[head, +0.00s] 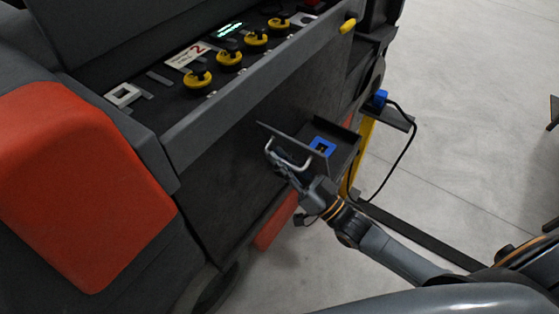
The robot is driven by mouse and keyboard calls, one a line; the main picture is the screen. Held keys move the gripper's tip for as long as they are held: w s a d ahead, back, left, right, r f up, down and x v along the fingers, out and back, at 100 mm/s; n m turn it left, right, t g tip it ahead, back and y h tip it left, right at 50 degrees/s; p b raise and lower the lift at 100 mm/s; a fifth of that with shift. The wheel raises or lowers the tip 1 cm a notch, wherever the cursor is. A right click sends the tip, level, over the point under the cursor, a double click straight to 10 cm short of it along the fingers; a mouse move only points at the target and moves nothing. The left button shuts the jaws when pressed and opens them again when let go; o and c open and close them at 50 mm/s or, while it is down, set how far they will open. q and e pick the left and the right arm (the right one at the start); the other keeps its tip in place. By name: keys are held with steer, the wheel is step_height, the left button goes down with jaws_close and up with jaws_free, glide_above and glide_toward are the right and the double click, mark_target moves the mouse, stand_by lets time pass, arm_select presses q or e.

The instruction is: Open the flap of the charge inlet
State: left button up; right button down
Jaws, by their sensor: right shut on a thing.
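The charge inlet (322,147) shows as a blue-framed socket inside a dark open-topped housing on the machine's side. The flap (302,146) is a dark, thin panel with a pale bar handle (302,166) on its near face. The flap stands at an angle to the housing, with the blue socket visible past its upper edge. My right gripper (278,163) is at the left part of the handle and shut on it. Its fingertips are dark and small here, and partly hidden against the flap. My left gripper is not in view.
The machine's grey body with an orange corner cover (80,185) fills the left. Its control panel has several yellow-black knobs (197,79). A blue plug (380,97) with a black cable rests on a small shelf on a yellow post (360,150). Floor at right is mostly clear.

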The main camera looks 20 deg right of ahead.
mark_target(283, 141)
steer(key=shift+w+d+r+m+h+p, duration=0.65)
steer(key=shift+d+r+m, duration=0.25)
steer(key=shift+m, duration=0.2)
steer(key=shift+w+d+m+t, duration=0.3)
steer(key=shift+d+m, duration=0.05)
steer(key=shift+m, duration=0.05)
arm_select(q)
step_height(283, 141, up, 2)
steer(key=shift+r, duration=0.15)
arm_select(e)
steer(key=c, duration=1.4)
jaws_free()
steer(key=shift+s+f, duration=0.1)
steer(key=v, duration=1.1)
steer(key=shift+s+d, duration=0.15)
steer(key=shift+s, duration=0.25)
steer(key=shift+f, duration=0.1)
